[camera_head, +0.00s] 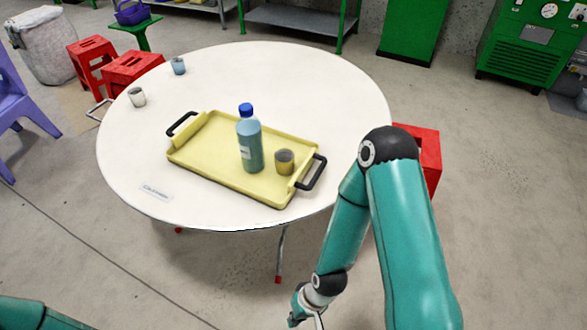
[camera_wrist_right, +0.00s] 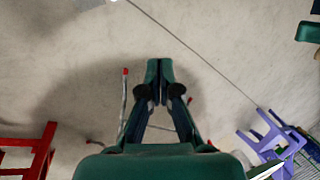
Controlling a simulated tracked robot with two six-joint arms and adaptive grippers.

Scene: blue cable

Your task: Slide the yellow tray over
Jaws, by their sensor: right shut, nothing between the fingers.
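The yellow tray (camera_head: 213,152) lies on the round white table (camera_head: 300,85), with a black handle at each end. A blue-capped bottle (camera_head: 249,140) and a small grey cup (camera_head: 285,162) stand on it. My right arm is at the right, in front of the table, and its gripper (camera_head: 306,312) is low at the bottom edge, apart from the tray. In the right wrist view my right gripper (camera_wrist_right: 159,75) is shut and empty above the floor. Only a bit of my left arm shows at the bottom left corner; its gripper is out of view.
Two cups, one white (camera_head: 137,97) and one blue (camera_head: 178,66), stand on the table's far left. A white label (camera_head: 156,191) lies near its front left edge. Red stools (camera_head: 133,69) stand around it, and a purple chair (camera_head: 18,97) is at the left. The table's right side is clear.

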